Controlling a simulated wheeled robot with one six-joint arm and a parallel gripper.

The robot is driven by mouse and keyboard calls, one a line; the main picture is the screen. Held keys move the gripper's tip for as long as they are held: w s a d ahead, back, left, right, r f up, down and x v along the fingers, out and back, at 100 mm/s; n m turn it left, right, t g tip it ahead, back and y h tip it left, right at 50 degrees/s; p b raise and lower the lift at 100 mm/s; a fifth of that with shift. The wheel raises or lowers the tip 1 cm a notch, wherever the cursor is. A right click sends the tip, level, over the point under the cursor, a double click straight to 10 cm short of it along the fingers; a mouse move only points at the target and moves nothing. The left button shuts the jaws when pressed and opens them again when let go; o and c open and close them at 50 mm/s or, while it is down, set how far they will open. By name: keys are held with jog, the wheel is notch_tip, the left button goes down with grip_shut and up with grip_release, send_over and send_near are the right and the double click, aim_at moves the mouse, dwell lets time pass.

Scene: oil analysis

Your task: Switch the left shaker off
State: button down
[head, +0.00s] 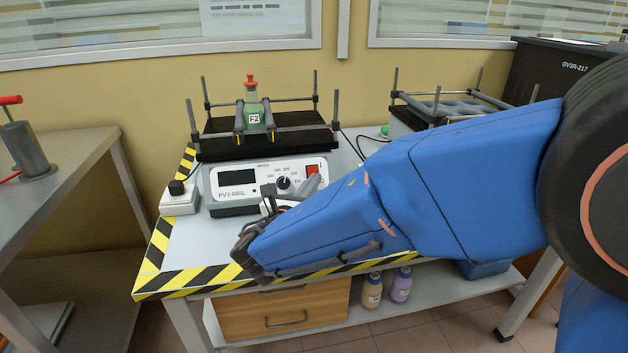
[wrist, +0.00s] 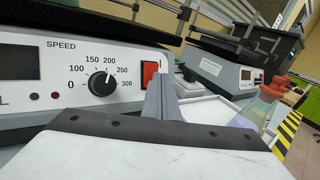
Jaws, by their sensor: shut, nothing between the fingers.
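The left shaker (head: 232,197) stands on the table, with a dark display, a speed knob (head: 284,184) and a red switch (head: 312,170) on its white front panel. In the wrist view the red switch (wrist: 149,75) is right of the speed knob (wrist: 102,83), which points between 200 and 250. I cannot tell which way the switch is tipped. My gripper (head: 309,186) is shut and empty in front of the panel's right end. In the wrist view its grey fingers (wrist: 161,98) cover the switch's lower right edge; contact is unclear.
A stoppered green flask (head: 253,117) is clamped on the left shaker's platform. The second shaker (wrist: 222,73) is to the right, with another flask (wrist: 262,106) nearby. Striped tape (head: 190,278) edges the table.

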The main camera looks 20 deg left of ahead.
jog(key=shift+s+d+r, duration=0.35)
jog(key=shift+s+r, duration=0.05)
jog(key=shift+s, duration=0.1)
jog(key=shift+s+r, duration=0.1)
dwell(0.3)
jog(key=shift+s+d+r, duration=0.55)
jog(key=shift+s+r, duration=0.15)
jog(key=shift+s, duration=0.15)
jog(key=shift+s+d+r, duration=0.5)
jog(key=shift+s+r, duration=0.15)
jog(key=shift+s, duration=0.15)
